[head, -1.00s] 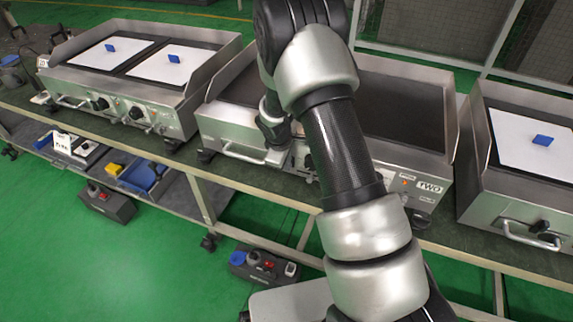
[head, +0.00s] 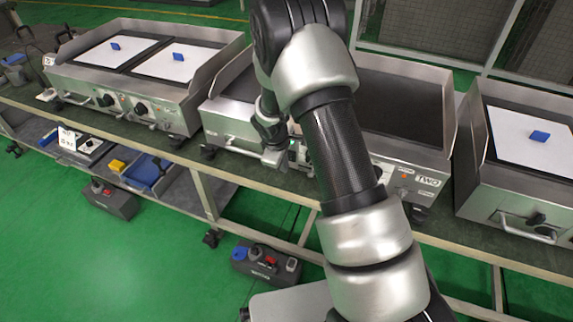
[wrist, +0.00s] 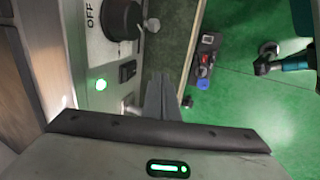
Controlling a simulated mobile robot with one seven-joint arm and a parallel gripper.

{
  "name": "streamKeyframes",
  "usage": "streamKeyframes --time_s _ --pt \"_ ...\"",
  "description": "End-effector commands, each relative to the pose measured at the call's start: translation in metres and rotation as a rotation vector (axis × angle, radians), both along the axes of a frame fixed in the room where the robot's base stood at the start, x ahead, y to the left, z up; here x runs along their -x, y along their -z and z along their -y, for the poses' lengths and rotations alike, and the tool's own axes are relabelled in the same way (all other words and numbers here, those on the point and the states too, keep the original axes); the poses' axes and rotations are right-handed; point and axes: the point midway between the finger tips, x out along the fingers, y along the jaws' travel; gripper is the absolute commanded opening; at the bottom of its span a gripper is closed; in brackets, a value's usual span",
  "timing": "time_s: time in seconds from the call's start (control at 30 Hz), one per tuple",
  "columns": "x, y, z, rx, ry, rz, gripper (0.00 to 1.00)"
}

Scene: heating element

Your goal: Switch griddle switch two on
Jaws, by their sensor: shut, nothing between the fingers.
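The griddle marked TWO (head: 427,181) stands in the middle of the bench, its front panel partly hidden by my arm. In the wrist view, its panel shows a black rocker switch (wrist: 127,70), a lit green light (wrist: 101,84) and a black knob (wrist: 121,18) beside the word OFF. The green light also shows in the head view (head: 292,156). My gripper (wrist: 160,95) is shut and empty, its fingertips just beside the rocker switch. I cannot tell whether they touch it. In the head view my gripper (head: 274,158) is in front of the panel's left part.
A double griddle (head: 150,97) with white sheets and blue scrapers stands to the left. Another griddle (head: 528,140) stands close on the right. A bar handle (head: 243,151) juts from griddle two near my gripper. A control box (head: 266,263) lies on the green floor below.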

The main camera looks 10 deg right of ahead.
Motion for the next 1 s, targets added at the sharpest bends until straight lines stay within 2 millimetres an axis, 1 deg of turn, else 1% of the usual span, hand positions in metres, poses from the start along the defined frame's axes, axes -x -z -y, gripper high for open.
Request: streamKeyframes --time_s 0.1,0.2,0.3,0.4,0.6,1.0 --pt "0.012 -0.027 -0.010 0.000 -0.002 0.003 0.00" --pt "0.023 -0.046 -0.017 0.000 -0.003 0.002 0.00" --pt "0.032 -0.062 -0.023 0.000 0.000 0.001 0.00" --pt "0.039 -0.073 -0.027 -0.001 0.000 0.001 0.00" --pt "0.045 -0.083 -0.031 0.000 0.000 -0.001 0.00" --pt "0.046 -0.084 -0.031 0.000 -0.001 -0.002 0.00"
